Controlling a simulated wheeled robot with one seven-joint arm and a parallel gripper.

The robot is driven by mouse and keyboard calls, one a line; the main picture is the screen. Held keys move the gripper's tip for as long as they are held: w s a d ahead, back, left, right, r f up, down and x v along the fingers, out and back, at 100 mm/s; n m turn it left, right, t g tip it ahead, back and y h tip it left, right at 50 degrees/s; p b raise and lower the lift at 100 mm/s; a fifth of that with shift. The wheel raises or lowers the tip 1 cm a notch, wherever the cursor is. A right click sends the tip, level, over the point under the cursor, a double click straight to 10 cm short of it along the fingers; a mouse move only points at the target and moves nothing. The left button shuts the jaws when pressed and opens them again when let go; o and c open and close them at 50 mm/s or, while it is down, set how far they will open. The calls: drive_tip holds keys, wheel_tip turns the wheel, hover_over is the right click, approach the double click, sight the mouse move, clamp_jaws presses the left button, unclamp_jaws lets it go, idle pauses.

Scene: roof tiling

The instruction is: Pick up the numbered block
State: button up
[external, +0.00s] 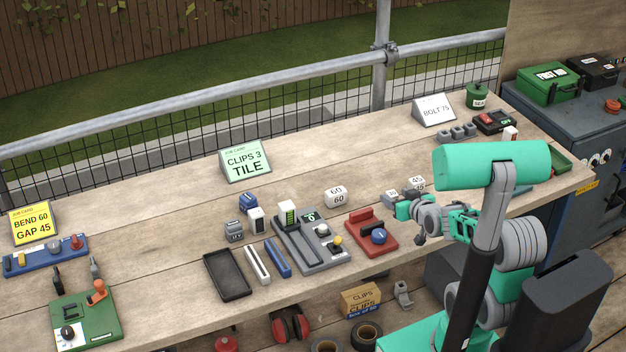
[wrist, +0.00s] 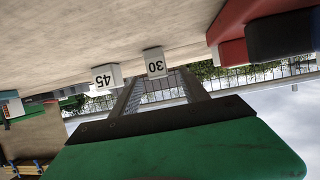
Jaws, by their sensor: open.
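Three white numbered blocks stand on the wooden bench in the external view: the 60 block (external: 336,196), the 45 block (external: 416,184) and the block at its left (external: 392,197). That left block reads 30 in the wrist view (wrist: 155,62), where the picture is upside down; the 45 block (wrist: 107,77) also shows there. My gripper (external: 402,207) is low over the bench, close to the 30 block and partly in front of it. Its jaws are open and empty. In the wrist view its fingers (wrist: 161,82) point towards the 30 block, with a gap to it.
A red fixture with a blue knob (external: 371,233) stands just left of my gripper. A grey fixture (external: 309,243) and a black tray (external: 228,275) lie further left. A BOLT 75 card (external: 434,109) and grey blocks (external: 457,133) stand behind. Bare bench lies behind the numbered blocks.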

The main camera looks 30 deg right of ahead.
sight(389, 192)
drive_tip(key=b+x, duration=0.2)
drive_tip(key=x, duration=0.4)
drive_tip(key=shift+s+f+b, duration=0.1)
drive_tip(key=shift+f+b, duration=0.1)
drive_tip(key=shift+b, duration=0.1)
drive_tip(key=shift+w+d, duration=0.1)
drive_tip(key=shift+w, duration=0.15)
drive_tip(key=shift+r, duration=0.15)
clamp_jaws()
